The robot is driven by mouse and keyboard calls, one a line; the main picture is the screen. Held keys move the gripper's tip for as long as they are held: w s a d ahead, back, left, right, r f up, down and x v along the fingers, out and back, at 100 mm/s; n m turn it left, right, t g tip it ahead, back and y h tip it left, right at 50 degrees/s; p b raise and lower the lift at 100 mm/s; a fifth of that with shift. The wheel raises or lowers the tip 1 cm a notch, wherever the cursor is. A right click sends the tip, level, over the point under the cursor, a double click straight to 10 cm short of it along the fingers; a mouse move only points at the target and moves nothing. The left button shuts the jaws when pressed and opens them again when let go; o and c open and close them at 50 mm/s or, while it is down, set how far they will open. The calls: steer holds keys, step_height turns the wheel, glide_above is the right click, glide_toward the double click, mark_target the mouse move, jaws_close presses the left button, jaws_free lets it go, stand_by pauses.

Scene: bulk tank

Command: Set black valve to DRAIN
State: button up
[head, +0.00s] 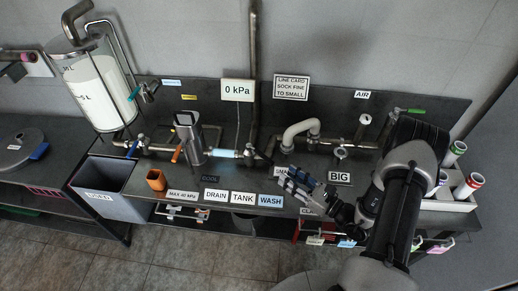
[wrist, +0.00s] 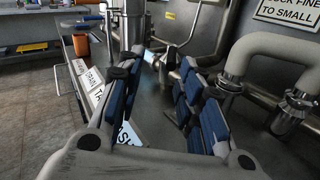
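The black valve (head: 259,158) sits on the pipe run at the foot of the tall vertical pipe, right of a pale blue tube section. Its handle is small and dark, and I cannot tell its exact setting. The DRAIN label (head: 216,195), TANK label (head: 243,198) and WASH label (head: 271,200) stand in a row along the bench front. My gripper (head: 287,181) is right of and nearer than the valve, apart from it. In the wrist view my blue-padded fingers (wrist: 158,78) are spread with nothing between them; a dark part like the valve (wrist: 171,57) shows beyond them.
A curved grey pipe (head: 300,130) rises behind my gripper and stands close on the right in the wrist view (wrist: 270,50). A steel cylinder (head: 188,140) with an orange handle and an orange cup (head: 156,180) stand left.

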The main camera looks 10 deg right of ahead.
step_height(320, 180, down, 2)
steer(key=d+m+h, duration=0.1)
steer(key=m, duration=0.1)
steer(key=b, duration=0.3)
glide_toward(259, 152)
steer(key=shift+t, duration=0.4)
steer(key=x, duration=0.3)
steer(key=f+x, duration=0.1)
steer(key=x, duration=0.6)
steer(key=shift+f, duration=0.2)
steer(key=shift+c, duration=0.4)
jaws_close()
